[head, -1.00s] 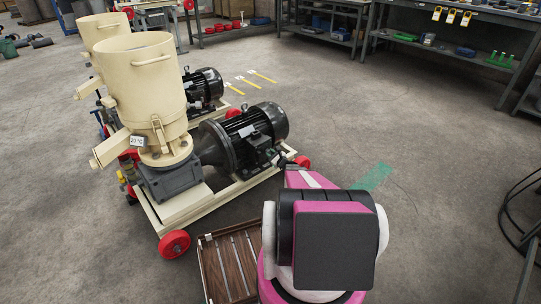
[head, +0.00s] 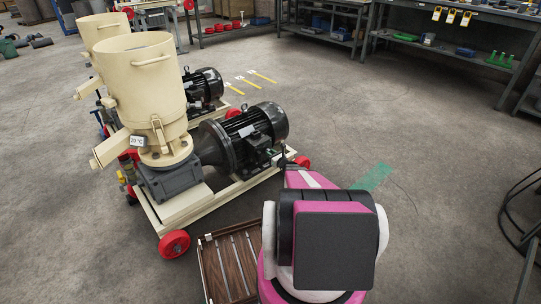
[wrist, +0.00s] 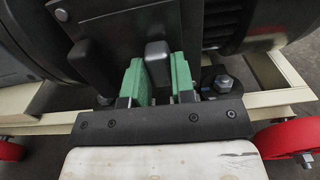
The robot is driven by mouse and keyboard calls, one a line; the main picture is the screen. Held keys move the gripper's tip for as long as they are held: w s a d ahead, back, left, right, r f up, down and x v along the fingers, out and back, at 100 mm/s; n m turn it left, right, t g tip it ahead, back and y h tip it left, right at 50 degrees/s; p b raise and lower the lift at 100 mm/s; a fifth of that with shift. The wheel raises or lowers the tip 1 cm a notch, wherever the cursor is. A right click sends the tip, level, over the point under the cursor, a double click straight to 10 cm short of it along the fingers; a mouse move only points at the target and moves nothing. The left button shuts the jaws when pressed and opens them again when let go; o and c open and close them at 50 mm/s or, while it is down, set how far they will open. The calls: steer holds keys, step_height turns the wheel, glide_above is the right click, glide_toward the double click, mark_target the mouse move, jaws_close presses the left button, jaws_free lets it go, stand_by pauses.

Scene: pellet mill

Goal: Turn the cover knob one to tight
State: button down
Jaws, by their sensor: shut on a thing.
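In the wrist view, a dark grey cover knob (wrist: 158,58) stands between the green pads of my gripper (wrist: 158,82). The gripper is shut on it. The knob sits in front of a black cover plate (wrist: 108,28) with a bolt at its upper left corner. I cannot read how far the knob is turned. In the head view my pink arm reaches to the near side of the black motor (head: 258,122) of the front pellet mill (head: 143,85). The knob and fingertips cannot be made out there.
The mill's cream frame (wrist: 285,80) and red wheels (wrist: 288,138) lie close around my gripper. A second mill stands behind. Workbenches (head: 455,10) line the back right; the floor between is open.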

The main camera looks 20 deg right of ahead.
steer(key=c, duration=1)
jaws_free()
steer(key=shift+o, duration=0.2)
steer(key=v, duration=1)
steer(key=shift+s, duration=0.4)
steer(key=shift+d, duration=0.1)
